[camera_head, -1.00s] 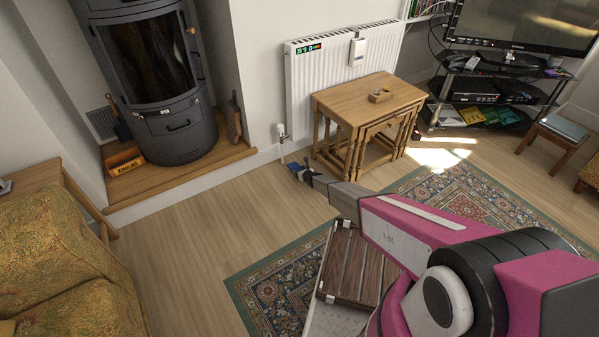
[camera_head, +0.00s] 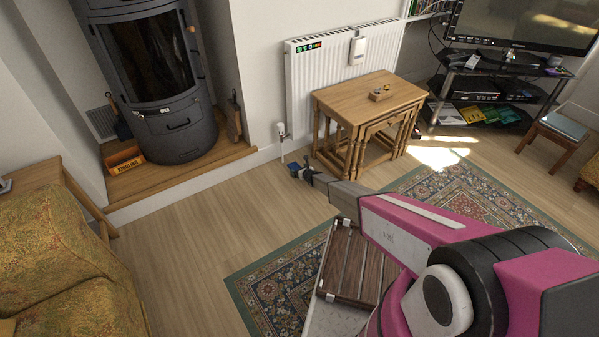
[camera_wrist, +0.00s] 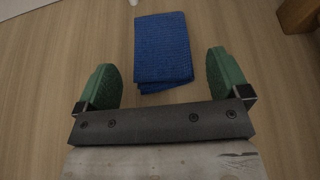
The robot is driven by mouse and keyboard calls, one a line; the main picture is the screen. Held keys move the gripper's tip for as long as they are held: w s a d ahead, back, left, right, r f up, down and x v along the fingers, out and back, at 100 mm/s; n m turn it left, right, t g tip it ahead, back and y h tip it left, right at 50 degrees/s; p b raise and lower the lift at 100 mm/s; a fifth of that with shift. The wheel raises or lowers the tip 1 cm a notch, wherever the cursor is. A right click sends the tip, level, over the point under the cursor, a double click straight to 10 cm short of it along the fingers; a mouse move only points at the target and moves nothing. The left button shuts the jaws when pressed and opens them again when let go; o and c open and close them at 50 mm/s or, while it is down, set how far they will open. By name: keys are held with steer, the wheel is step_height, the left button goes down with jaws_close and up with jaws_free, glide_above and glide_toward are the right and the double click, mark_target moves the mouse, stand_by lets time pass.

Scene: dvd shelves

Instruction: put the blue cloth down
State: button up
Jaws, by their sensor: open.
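The blue cloth (camera_wrist: 163,50) is folded and lies on the wooden floor, between and a little beyond my green fingertips in the wrist view. In the head view a small part of the cloth (camera_head: 294,167) shows on the floor near the radiator pipe, left of the nested tables. My gripper (camera_wrist: 166,80) is open, with the fingers wide apart on either side of the cloth's near end, and they do not touch it. In the head view my gripper (camera_head: 307,176) is small and partly covers the cloth.
Wooden nested tables (camera_head: 365,102) stand right of the cloth, and a table leg (camera_wrist: 299,14) shows at the wrist view's top right. A white radiator (camera_head: 335,75) is behind. A patterned rug (camera_head: 275,285) lies in front. Bare floor (camera_head: 200,240) is free to the left.

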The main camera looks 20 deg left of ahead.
steer(key=v, duration=1.2)
steer(key=shift+r, duration=0.2)
steer(key=s+d+r+n+g, duration=0.2)
steer(key=s+d+r+n, duration=0.25)
steer(key=r, duration=0.55)
steer(key=s+d+r+n+g, duration=0.1)
steer(key=s+d+r+n, duration=0.2)
steer(key=d+r+n, duration=0.45)
steer(key=s+d+r+n+g, duration=0.2)
steer(key=s+d+r+n, duration=0.15)
steer(key=r, duration=0.75)
steer(key=s+d+r+n+g+h, duration=0.1)
steer(key=s+d+r+n+h, duration=0.2)
steer(key=s+d+r, duration=0.3)
steer(key=s+d+r+n+g+h, duration=0.1)
steer(key=s+d+r+n+h, duration=0.3)
steer(key=d, duration=1)
steer(key=s+d+r+n+g+h, duration=0.1)
steer(key=s+d+r+n+h, duration=0.2)
steer(key=s+d+r, duration=0.7)
steer(key=s+d, duration=0.1)
steer(key=s, duration=0.2)
steer(key=shift+s+r+g, duration=0.2)
steer(key=shift+s+g, duration=0.1)
steer(key=shift+g, duration=0.1)
